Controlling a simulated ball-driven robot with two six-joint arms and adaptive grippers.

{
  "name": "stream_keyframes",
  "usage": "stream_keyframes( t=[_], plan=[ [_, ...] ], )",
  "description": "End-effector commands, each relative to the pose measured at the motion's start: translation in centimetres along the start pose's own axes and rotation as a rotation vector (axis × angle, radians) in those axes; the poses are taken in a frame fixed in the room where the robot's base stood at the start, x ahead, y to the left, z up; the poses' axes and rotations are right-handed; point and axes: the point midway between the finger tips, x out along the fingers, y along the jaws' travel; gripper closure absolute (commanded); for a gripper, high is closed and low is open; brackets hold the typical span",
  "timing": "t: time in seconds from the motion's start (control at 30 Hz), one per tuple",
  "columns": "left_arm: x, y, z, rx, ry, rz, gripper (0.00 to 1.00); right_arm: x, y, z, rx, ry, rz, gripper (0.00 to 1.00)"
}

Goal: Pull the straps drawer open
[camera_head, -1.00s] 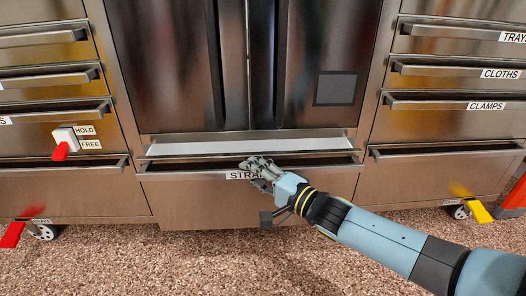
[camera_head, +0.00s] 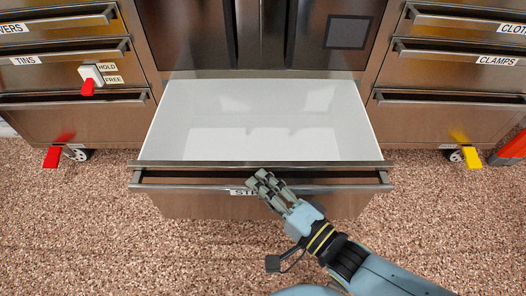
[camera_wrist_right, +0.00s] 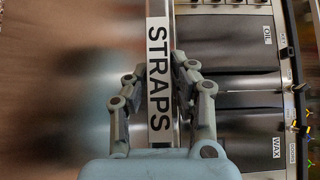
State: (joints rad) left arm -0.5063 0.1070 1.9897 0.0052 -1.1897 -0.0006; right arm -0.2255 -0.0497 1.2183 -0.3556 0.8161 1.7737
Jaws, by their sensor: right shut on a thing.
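The straps drawer (camera_head: 190,204) is the wide bottom middle drawer of the steel chest. It stands far out from the chest, and its pale, empty-looking inside (camera_head: 250,125) shows. My right gripper (camera_head: 262,182) is at the middle of the drawer's front handle, partly covering the STRAPS label. In the right wrist view the fingers of my right gripper (camera_wrist_right: 158,85) lie on both sides of the handle bar with the STRAPS label (camera_wrist_right: 159,75), shut on it. My left gripper is not in view.
Closed drawers flank it, with a CLAMPS drawer (camera_head: 455,60) at right and a TINS drawer (camera_head: 60,58) at left. A white switch with a red lever (camera_head: 90,78) is marked HOLD and FREE. Red (camera_head: 52,157) and yellow (camera_head: 472,157) caster pedals stand low. The speckled floor in front is clear.

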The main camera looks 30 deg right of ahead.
Motion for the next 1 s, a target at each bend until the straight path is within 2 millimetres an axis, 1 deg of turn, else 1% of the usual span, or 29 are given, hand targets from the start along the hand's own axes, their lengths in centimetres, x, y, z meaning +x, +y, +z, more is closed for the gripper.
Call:
stream_keyframes(
  t=[0.03,0.2,0.63,0.67,0.8,0.83,1.0],
  plan=[
    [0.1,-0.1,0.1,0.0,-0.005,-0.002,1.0,-0.7,0.1,0.5,0.001,0.0,0.009,1.0],
    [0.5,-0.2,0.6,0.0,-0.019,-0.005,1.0,-1.7,0.3,1.5,-0.001,0.0,0.009,1.0],
    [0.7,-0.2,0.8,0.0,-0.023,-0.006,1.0,-2.0,0.4,1.8,0.0,0.0,0.011,1.0],
    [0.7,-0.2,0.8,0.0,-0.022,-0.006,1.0,-2.0,0.4,1.8,-0.001,0.0,0.011,0.75],
    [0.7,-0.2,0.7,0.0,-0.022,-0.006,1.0,-2.0,0.3,1.8,0.0,0.0,0.008,0.57],
    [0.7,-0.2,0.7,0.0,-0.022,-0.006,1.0,-2.0,0.3,1.8,0.0,0.0,0.007,0.54],
    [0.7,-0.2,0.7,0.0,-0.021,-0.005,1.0,-1.9,0.2,1.8,0.0,0.0,0.004,0.54]
  ],
)
